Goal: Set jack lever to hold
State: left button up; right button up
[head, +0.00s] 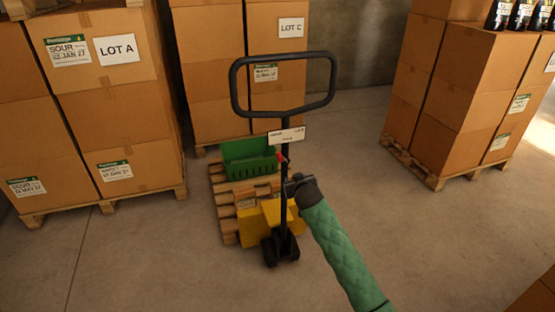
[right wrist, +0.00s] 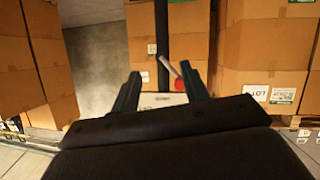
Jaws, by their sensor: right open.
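The yellow pallet jack (head: 252,226) stands in the middle of the head view, with a black handle loop (head: 236,88) on an upright shaft. A small red-tipped jack lever (head: 283,158) sits on the shaft just below a white label plate (head: 286,135). My right gripper (head: 289,181) is at the shaft just below the lever, partly hiding it. In the right wrist view my right gripper (right wrist: 160,71) is open, and the lever (right wrist: 172,69) with its red part (right wrist: 179,85) appears between the fingers, nearer the right one. Contact cannot be told. My left gripper is not in view.
A wooden pallet (head: 226,205) with a green crate (head: 247,150) is behind the jack. Stacked cartons marked LOT A (head: 110,85) stand left, LOT C cartons (head: 208,70) behind, and more cartons (head: 470,90) right. The floor (head: 400,230) at right is clear.

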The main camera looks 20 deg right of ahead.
aim_at(281, 160)
jog(key=w+r+t+y, duration=0.1)
jog(key=w+a+r+m+t, duration=0.1)
jog(key=t, duration=0.1)
jog(key=w+a+t+y, duration=0.1)
jog(key=shift+w+a+r+t+y, duration=0.1)
jog(key=shift+w+r+t+y, duration=0.2)
jog(key=shift+r, duration=0.1)
jog(key=w+p, duration=0.1)
jog(key=w, duration=0.5)
jog(key=shift+w+a+p, duration=0.1)
jog(key=shift+a+p, duration=0.1)
jog(key=shift+p, duration=0.15)
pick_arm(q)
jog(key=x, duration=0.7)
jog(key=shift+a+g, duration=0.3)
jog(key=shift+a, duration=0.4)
pick_arm(e)
jog(key=shift+w, duration=0.5)
grip_shut()
